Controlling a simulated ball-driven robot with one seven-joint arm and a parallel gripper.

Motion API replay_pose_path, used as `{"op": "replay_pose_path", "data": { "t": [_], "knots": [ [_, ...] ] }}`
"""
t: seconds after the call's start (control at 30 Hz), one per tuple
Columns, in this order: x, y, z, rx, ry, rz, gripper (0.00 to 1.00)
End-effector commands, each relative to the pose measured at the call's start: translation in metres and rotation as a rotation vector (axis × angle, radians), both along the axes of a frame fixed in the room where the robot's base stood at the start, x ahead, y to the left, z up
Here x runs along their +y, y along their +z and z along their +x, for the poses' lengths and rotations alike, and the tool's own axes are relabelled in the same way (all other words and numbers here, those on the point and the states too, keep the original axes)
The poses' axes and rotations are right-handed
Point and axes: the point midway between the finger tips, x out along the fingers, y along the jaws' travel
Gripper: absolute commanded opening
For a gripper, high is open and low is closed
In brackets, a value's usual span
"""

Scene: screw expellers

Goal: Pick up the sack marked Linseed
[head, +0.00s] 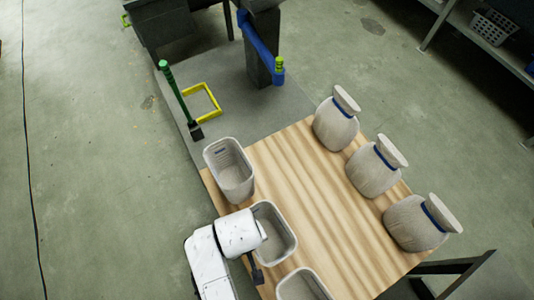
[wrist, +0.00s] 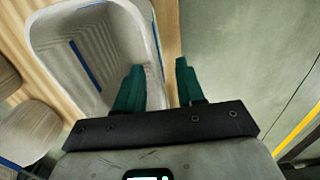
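Three pale, rounded sacks with blue ties stand in a row along the right side of the wooden table in the head view: a far one (head: 335,124), a middle one (head: 372,172) and a near one (head: 412,224). No lettering is readable on any of them, so I cannot tell which is Linseed. My gripper (head: 257,274) is at the table's left edge, across from the sacks, by the bins. In the wrist view its green fingers (wrist: 158,88) stand apart, with a bin's side wall appearing between or beneath them. It holds no sack.
Three pale open bins line the table's left side: far (head: 231,172), middle (head: 285,240) and near (head: 303,287). The wooden top (head: 335,205) is clear between bins and sacks. A grey platform with a yellow frame (head: 202,103) and green post (head: 177,92) adjoins the far end.

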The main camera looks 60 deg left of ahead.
Motion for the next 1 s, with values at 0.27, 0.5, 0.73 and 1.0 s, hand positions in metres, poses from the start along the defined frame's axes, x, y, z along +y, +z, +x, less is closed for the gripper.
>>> {"op": "replay_pose_path", "data": {
  "t": [0.27, 0.5, 0.73, 1.0],
  "knots": [
    [0.001, -0.035, 0.004, 0.001, 0.001, -0.003, 0.38],
    [0.001, -0.052, 0.004, 0.000, 0.000, 0.000, 0.38],
    [0.001, -0.052, 0.005, 0.000, -0.001, 0.000, 0.35],
    [0.001, -0.052, 0.005, 0.000, -0.001, 0.000, 0.09]
  ]
}}
